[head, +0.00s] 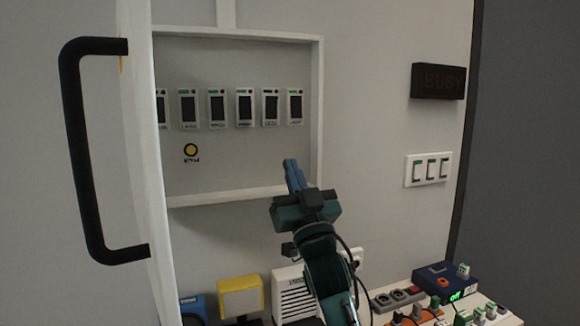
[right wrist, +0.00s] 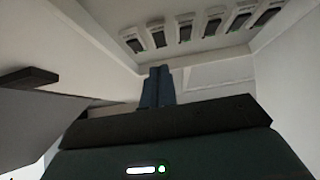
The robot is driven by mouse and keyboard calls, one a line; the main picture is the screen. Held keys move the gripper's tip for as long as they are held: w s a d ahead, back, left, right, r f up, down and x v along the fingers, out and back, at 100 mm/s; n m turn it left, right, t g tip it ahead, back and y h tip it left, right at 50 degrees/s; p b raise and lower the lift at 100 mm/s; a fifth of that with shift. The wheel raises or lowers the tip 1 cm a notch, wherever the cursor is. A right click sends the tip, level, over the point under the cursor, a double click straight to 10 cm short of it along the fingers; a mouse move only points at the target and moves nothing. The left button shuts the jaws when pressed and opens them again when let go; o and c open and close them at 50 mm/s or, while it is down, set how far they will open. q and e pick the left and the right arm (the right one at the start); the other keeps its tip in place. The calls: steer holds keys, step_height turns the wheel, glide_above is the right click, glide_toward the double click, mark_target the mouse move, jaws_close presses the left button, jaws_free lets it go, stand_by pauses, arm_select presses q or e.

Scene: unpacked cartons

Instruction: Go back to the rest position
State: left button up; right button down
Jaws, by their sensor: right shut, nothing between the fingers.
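My right gripper (head: 293,176) is raised in front of the lower right part of an open wall panel box. Its blue fingers are closed together with nothing between them. In the right wrist view the fingers (right wrist: 157,86) also show together, pointing up into the box. The box holds a row of several breaker switches (head: 245,107) and a yellow round button (head: 191,150) below them. The switches also show in the right wrist view (right wrist: 185,32). I cannot tell whether the fingers touch the box. My left gripper is not in view.
The open panel door (head: 140,150) with a black handle (head: 75,150) stands at the left. A dark BUSY sign (head: 438,81) and a triple switch plate (head: 428,170) are on the wall at right. Below are a yellow box (head: 240,296), a white vented box (head: 293,292) and a blue device (head: 446,281).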

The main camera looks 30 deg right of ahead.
stand_by(0.4)
steer(key=s+a+f+n+g+y+p, duration=0.1)
steer(key=a+f+n+g+y, duration=0.3)
steer(key=f, duration=0.9)
steer(key=s+a+f+g+y, duration=0.1)
steer(key=a+f+g+y, duration=0.3)
steer(key=f, duration=1)
steer(key=s+a+f+g, duration=0.3)
steer(key=s+a+f, duration=0.3)
steer(key=s+f, duration=0.4)
steer(key=s+a+f+n+g+y+p, duration=0.1)
steer(key=s+a+f+g, duration=0.3)
steer(key=s+f, duration=0.6)
steer(key=shift+s+a+f+n, duration=0.2)
steer(key=shift+a+f+n, duration=0.1)
steer(key=shift+a+f, duration=0.65)
